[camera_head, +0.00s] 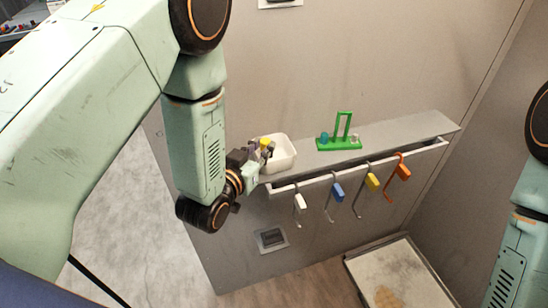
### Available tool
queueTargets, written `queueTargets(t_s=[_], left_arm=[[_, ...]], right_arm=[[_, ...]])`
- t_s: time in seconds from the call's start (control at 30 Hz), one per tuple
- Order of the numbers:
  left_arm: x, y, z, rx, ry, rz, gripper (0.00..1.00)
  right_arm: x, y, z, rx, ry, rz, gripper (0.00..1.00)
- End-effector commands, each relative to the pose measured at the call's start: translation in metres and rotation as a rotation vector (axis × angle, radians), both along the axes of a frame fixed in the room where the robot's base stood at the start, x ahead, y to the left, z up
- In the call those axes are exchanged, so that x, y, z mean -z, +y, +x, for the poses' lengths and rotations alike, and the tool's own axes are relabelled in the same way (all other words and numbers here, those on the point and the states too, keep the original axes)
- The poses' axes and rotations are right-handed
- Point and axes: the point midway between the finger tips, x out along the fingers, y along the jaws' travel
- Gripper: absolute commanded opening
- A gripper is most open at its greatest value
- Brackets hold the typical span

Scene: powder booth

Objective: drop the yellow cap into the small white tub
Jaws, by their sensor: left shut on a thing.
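The yellow cap (265,142) is held between the fingers of my left gripper (266,148). The gripper is shut on it and covers part of it. The small white tub (285,153) stands at the left end of the grey shelf (400,131). The cap and fingertips overlap the tub's left part in the picture; I cannot tell how high above it they are. My right arm shows at the right edge, but its gripper is out of view.
A green stand (340,143) with a teal piece (324,138) is right of the tub on the shelf. White (300,203), blue (338,191), yellow (372,181) and orange (403,172) hooked tags hang from the front rail. A shallow tray (358,262) lies on the floor.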

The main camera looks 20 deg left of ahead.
Motion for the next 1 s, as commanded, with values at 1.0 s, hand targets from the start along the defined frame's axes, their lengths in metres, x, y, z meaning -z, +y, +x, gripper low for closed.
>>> queueTargets(t_s=[1.0], left_arm=[[-0.010, 0.009, -0.051, -0.001, 0.006, -0.001, 0.49]], right_arm=[[-0.001, 0.000, 0.000, 0.000, 0.000, 0.000, 0.40]])
